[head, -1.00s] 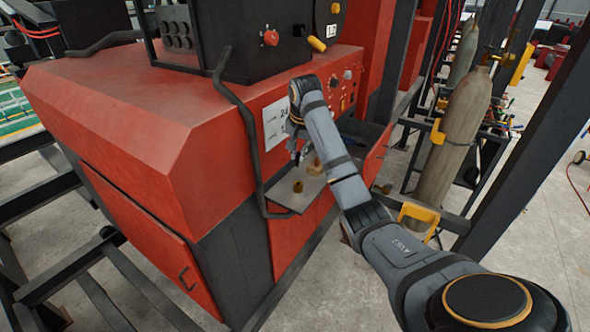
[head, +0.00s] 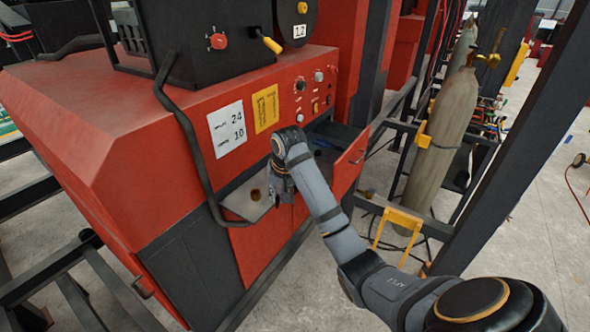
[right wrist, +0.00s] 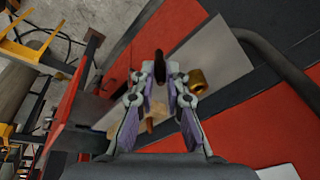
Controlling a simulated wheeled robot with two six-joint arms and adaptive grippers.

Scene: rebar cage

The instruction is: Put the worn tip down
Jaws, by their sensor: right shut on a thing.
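My right gripper (right wrist: 165,82) is shut on a small dark worn tip (right wrist: 158,65), which sticks out past the fingertips in the right wrist view. In the head view the same gripper (head: 283,188) hangs over a grey shelf (head: 239,203) on the front of the red machine; the tip is hidden there. The shelf also shows in the right wrist view (right wrist: 212,48). I cannot tell whether the tip touches the shelf. A brass cup-like piece (right wrist: 196,79) stands on the shelf beside the fingers, also in the head view (head: 255,194). My left gripper is not in view.
A tan piece (right wrist: 152,124) shows partly behind the fingers. A thick black cable (head: 190,140) runs down to the left of the shelf. A gas cylinder (head: 440,140) stands further right.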

